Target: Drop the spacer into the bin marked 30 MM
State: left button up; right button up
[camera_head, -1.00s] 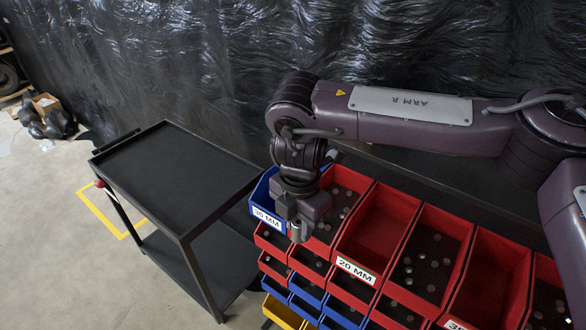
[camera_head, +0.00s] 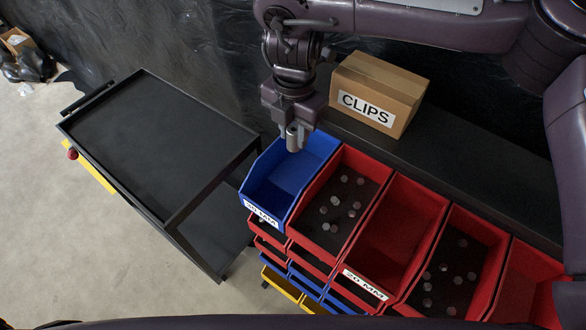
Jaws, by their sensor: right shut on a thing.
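My right gripper (camera_head: 292,128) points down and is shut on the spacer, a small grey metal cylinder (camera_head: 293,140), partly hidden by the fingers. It appears over the back part of an empty blue bin (camera_head: 262,192), with the spacer above the bin floor. The blue bin's white label (camera_head: 262,213) ends in "0 MM"; its first digit is hard to read. A red bin (camera_head: 372,243) is labelled 20 MM (camera_head: 365,284) and looks empty. No other size label is readable. My left gripper is not in view.
A red bin (camera_head: 322,243) holding several small round pieces adjoins the blue bin on the right. Another red bin with pieces (camera_head: 480,232) stands farther right. A cardboard CLIPS box (camera_head: 400,78) stands behind the bins. A black cart (camera_head: 150,130) with an empty top stands left.

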notch_tip(320, 180, down, 3)
jog(key=shift+s+a+r+b, duration=0.1)
jog(key=shift+a+b, duration=0.05)
jog(key=shift+b, duration=0.75)
jog(key=shift+w+f+b, duration=0.35)
jog(key=shift+f+b, duration=0.15)
jog(key=shift+f, duration=0.15)
jog(key=shift+w+f+b, duration=0.35)
jog(key=shift+f+b, duration=0.05)
jog(key=shift+f, duration=0.1)
jog(key=shift+s+r, duration=0.1)
jog(key=shift+s, duration=0.15)
jog(key=o, duration=1.1)
jog(key=shift+r, duration=0.35)
notch_tip(320, 180, up, 6)
jog(key=shift+f+b, duration=0.1)
jog(key=shift+b, duration=0.55)
jog(key=shift+r, duration=0.6)
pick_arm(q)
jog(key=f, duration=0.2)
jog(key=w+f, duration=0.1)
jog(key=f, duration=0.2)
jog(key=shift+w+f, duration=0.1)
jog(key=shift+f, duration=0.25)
